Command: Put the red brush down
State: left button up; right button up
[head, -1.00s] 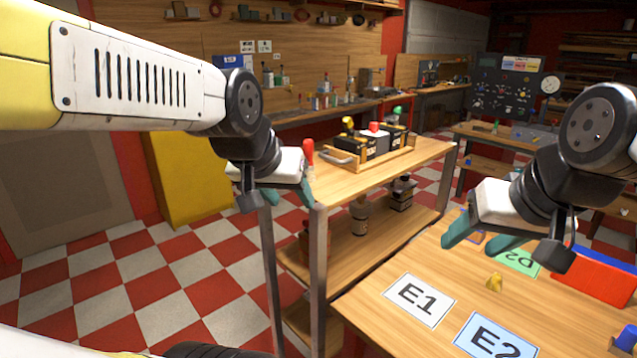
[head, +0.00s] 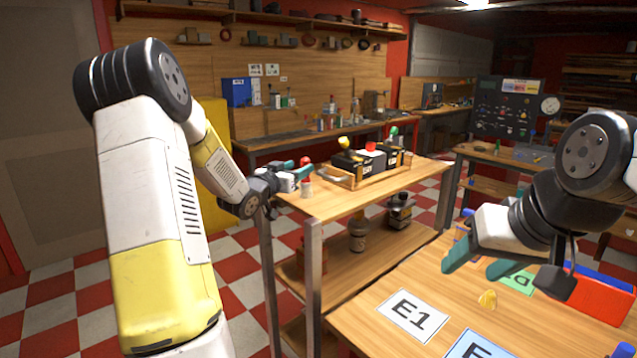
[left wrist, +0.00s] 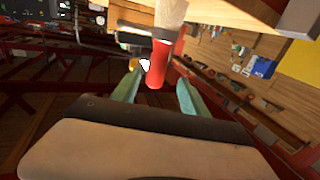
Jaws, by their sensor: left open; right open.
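The red brush (head: 307,188) appears to stand upright on the wooden top of the shelf cart (head: 345,198), near its left end. Its pale part is down and its red handle points up. My left gripper (head: 302,171) is open at the handle, with its teal fingers around or just beside it. In the left wrist view the red handle (left wrist: 157,66) shows between the spread fingertips (left wrist: 157,90), with gaps on both sides. My right gripper (head: 478,264) is open and empty above the wooden table with the cards.
A wooden tray (head: 345,181) with black boxes and bottles stands on the cart top, right of the brush. The cart top's front is clear.

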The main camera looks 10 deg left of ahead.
pick_arm(q)
jog(key=x, duration=0.7)
jog(key=shift+d, duration=0.4)
grip_shut()
